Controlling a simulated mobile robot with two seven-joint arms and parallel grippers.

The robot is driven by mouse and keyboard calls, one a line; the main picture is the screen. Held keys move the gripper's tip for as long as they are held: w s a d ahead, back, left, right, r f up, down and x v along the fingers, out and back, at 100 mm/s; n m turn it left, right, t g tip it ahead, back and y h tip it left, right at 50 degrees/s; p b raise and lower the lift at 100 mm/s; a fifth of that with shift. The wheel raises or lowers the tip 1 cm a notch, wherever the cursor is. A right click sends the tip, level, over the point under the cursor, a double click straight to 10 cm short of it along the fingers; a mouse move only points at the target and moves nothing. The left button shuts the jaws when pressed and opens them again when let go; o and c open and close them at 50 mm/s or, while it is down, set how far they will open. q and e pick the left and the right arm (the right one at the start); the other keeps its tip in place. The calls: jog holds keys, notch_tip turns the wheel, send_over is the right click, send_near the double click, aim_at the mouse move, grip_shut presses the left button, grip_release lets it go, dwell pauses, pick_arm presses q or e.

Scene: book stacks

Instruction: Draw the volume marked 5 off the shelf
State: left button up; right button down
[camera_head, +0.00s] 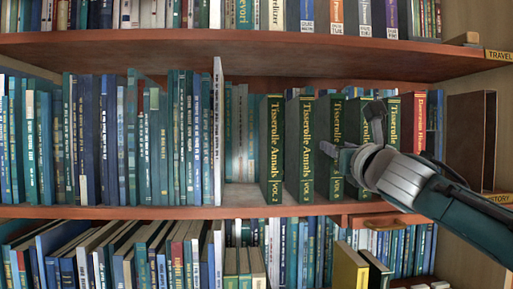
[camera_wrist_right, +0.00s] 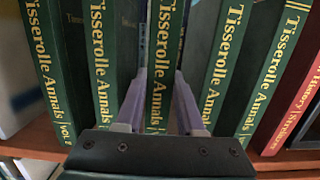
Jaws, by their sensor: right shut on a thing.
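A row of green books lettered "Tisserolle Annals" in gold stands upright on the middle shelf. My right gripper (camera_head: 341,151) reaches in from the right and is shut on the middle volume (camera_head: 337,118) of this row. The right wrist view shows the two pale fingers (camera_wrist_right: 162,84), one on each side of that volume's spine (camera_wrist_right: 162,50). Its number is hidden there by the gripper and too small to read surely in the head view. Green volumes stand left (camera_wrist_right: 100,62) and right (camera_wrist_right: 226,62) of it. My left gripper is not in view.
A red book (camera_head: 419,118) stands right of the green row, then a brown box-like holder (camera_head: 470,135). The upper shelf board (camera_head: 250,50) runs above, and books fill the shelf below.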

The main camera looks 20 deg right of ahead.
jog(key=shift+r, duration=0.5)
jog(key=shift+s+a+p, duration=0.15)
jog(key=shift+s+p, duration=0.35)
jog(key=shift+p, duration=0.25)
jog(key=r+p+v, duration=0.1)
jog(key=p+v, duration=0.2)
jog(key=v, duration=0.6)
jog(key=r+p+v, duration=0.1)
jog(key=p+v, duration=0.2)
jog(key=v, duration=0.6)
jog(key=shift+s+d+r, duration=0.25)
jog(key=shift+d, duration=0.05)
